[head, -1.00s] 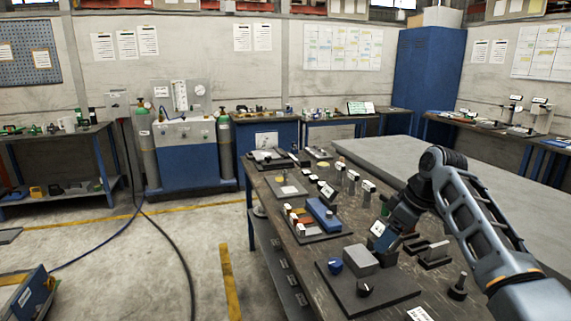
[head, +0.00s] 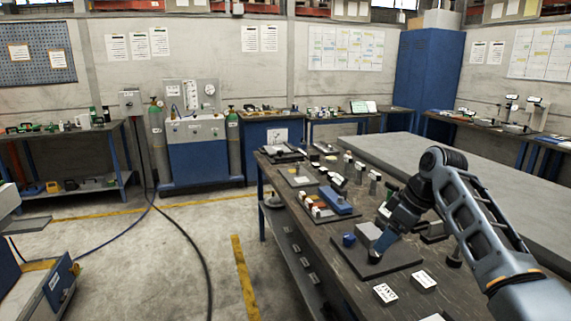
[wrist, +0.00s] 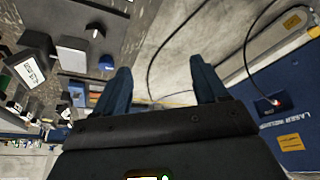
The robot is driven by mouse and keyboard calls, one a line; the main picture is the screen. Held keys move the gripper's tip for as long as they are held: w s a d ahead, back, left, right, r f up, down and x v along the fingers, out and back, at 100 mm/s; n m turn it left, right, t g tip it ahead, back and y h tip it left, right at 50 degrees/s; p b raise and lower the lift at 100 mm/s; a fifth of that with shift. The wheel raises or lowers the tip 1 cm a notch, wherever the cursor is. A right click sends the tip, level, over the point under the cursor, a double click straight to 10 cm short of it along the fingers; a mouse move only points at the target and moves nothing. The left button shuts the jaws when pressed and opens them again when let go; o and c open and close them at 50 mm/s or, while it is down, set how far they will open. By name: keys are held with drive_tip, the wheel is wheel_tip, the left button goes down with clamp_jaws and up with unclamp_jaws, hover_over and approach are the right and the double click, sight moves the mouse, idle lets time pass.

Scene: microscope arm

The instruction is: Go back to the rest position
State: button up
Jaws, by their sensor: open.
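My gripper (head: 381,250) is at the lower right in the head view, at the end of my bent arm. It appears over the dark plate (head: 350,258) with the grey block (head: 368,231) and the blue knob (head: 348,240). In the wrist view my gripper (wrist: 163,88) shows two dark blue fingers spread well apart with nothing between them. Floor shows past the fingers there. The grey block (wrist: 73,56) and blue knob (wrist: 106,63) show to the left of the fingers. How high the gripper is above the plate is hard to tell.
The long dark workbench (head: 325,270) holds a blue box (head: 335,200), several small blocks and white labels (head: 385,293). A grey table (head: 455,180) stands behind my arm. A blue machine (head: 60,284) is at lower left. Floor left of the bench is mostly clear, with a dark cable.

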drive_tip(key=s+a+f+m+t+b, duration=0.1)
drive_tip(key=s+a+f, duration=0.15)
drive_tip(key=f, duration=0.45)
drive_tip(key=s+a+f+m+t+b, duration=0.1)
drive_tip(key=s+a+f, duration=0.1)
drive_tip(key=s+f, duration=0.35)
drive_tip(key=s+a+f+m+t+b, duration=0.1)
drive_tip(key=s+a+f, duration=0.15)
drive_tip(key=f, duration=0.55)
drive_tip(key=s+a+f+m+t+b, duration=0.1)
drive_tip(key=s+f+m+t, duration=0.1)
drive_tip(key=s+f, duration=0.45)
drive_tip(key=s+a+f+m+t+b, duration=0.1)
drive_tip(key=s+f+m, duration=0.15)
drive_tip(key=s, duration=0.75)
drive_tip(key=s+d+r+m+t+h+b, duration=0.1)
drive_tip(key=s+t, duration=0.1)
drive_tip(key=s, duration=0.7)
drive_tip(key=s+d+r+m+t+h+b, duration=0.1)
drive_tip(key=s+d+h+b, duration=0.1)
drive_tip(key=s, duration=0.8)
drive_tip(key=s+d+r+m+t+b, duration=0.1)
drive_tip(key=s+d+r+t+b, duration=0.1)
drive_tip(key=s+r, duration=1.1)
wheel_tip(320, 180, up, 3)
drive_tip(key=shift+s+d+f+t+h, duration=0.1)
drive_tip(key=shift+s+d+t+h, duration=0.25)
drive_tip(key=shift+d+t, duration=0.25)
